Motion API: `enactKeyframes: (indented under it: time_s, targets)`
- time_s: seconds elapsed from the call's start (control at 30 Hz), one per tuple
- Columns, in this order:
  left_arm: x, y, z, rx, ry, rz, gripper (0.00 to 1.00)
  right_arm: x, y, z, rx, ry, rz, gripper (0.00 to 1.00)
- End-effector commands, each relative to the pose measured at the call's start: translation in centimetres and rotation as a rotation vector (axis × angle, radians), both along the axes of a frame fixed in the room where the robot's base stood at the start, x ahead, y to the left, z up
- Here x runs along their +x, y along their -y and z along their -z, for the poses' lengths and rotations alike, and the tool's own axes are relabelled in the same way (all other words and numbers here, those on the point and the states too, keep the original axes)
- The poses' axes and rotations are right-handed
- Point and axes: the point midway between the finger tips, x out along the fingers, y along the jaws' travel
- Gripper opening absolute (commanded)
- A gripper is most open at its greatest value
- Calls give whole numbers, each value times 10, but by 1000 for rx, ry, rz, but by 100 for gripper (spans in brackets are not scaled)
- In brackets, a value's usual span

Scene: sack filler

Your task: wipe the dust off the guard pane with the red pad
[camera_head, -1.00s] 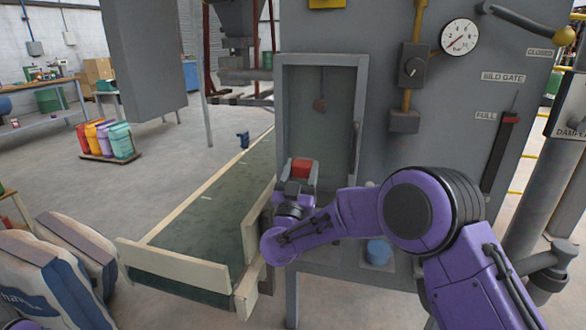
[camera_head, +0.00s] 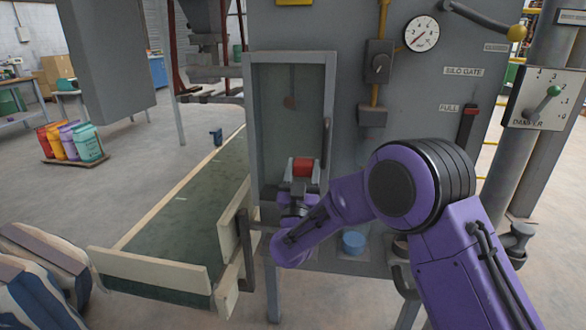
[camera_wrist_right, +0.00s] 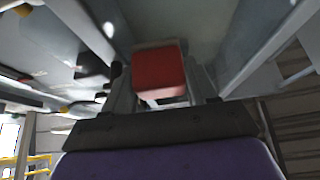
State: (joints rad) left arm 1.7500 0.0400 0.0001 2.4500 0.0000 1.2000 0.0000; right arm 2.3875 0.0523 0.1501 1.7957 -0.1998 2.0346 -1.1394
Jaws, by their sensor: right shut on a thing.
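My right gripper (camera_head: 299,180) is shut on the red pad (camera_head: 302,167) and holds it at the lower part of the guard pane (camera_head: 279,110). The pane is a dull grey-green panel in a grey frame with a handle on its right side. In the right wrist view the red pad (camera_wrist_right: 158,72) sits between the fingers of my right gripper (camera_wrist_right: 165,100), in front of the pane. I cannot tell whether the pad touches the pane. Any dust is hard to make out. A small brownish-red thing hangs behind the pane. My left gripper is not in view.
A green conveyor belt (camera_head: 184,218) with pale side boards runs left of the pane. A damper dial (camera_head: 541,98) is at the right. Filled sacks (camera_head: 40,268) lie at the lower left.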

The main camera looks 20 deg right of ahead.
Motion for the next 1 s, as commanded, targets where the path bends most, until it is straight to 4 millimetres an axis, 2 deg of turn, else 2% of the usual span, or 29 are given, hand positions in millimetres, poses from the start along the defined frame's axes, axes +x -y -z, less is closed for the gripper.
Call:
enactKeyframes:
  time_s: [0.2,0.5,0.73,1.0]
  targets:
    - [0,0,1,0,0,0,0,-3,2,0,1,2,3,33]
    - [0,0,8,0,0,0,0,16,-23,1,-1,2,1,33]
    - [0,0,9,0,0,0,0,22,-31,0,0,1,2,33]
    - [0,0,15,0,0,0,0,36,-55,1,-1,2,1,33]
